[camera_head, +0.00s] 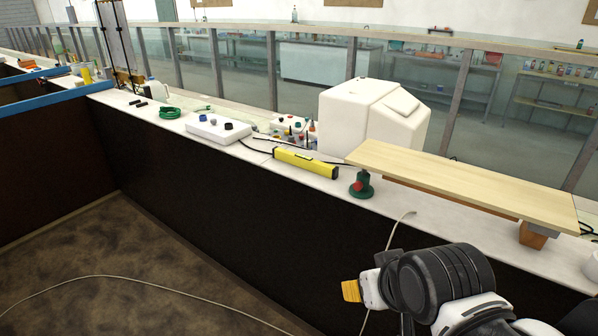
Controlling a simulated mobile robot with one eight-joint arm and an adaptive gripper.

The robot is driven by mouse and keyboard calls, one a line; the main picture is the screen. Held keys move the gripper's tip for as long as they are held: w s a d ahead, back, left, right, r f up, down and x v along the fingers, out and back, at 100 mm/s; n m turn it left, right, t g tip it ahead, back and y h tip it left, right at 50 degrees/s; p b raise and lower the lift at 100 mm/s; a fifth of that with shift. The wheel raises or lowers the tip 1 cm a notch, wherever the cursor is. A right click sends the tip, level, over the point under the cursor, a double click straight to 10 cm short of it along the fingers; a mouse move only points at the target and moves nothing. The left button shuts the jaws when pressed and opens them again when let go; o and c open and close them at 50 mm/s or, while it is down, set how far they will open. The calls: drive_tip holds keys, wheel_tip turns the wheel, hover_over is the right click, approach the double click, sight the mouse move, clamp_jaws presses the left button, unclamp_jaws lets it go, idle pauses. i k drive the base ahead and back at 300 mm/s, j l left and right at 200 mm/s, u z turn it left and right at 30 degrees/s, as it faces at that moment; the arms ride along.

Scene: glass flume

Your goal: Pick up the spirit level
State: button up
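The spirit level (305,162) is a yellow bar with dark parts. It lies on the white ledge (230,153) near the middle of the head view, left of the wooden board. My gripper (351,291) is low in the view, in front of the dark wall below the ledge. It is apart from the spirit level, lower and a little to the right in the picture.
A green-based jack (362,185) stands just right of the level, under a long wooden board (465,185). A white tank (372,115) stands behind. A pale hose (393,232) hangs off the ledge.

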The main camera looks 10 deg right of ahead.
sight(331, 172)
drive_tip(key=i+j+u, duration=0.1)
drive_tip(key=u, duration=0.7)
drive_tip(key=i+u, duration=0.2)
drive_tip(key=u, duration=0.25)
drive_tip(key=i+j+z, duration=0.15)
drive_tip(key=i, duration=1.95)
drive_tip(key=i+z, duration=0.35)
drive_tip(key=i+j+z, duration=0.1)
drive_tip(key=i+z, duration=0.25)
drive_tip(key=i, duration=0.25)
drive_tip(key=i+j+z, duration=0.2)
drive_tip(key=i+z, duration=0.15)
drive_tip(key=i+j+z, duration=0.35)
drive_tip(key=i, duration=0.15)
drive_tip(key=z, duration=1)
drive_tip(key=j+z, duration=0.1)
drive_tip(key=z, duration=0.45)
drive_tip(key=i+z, duration=0.1)
drive_tip(key=z, duration=0.9)
drive_tip(key=j+z, duration=0.1)
drive_tip(key=z, duration=1.4)
drive_tip(key=k+j, duration=0.05)
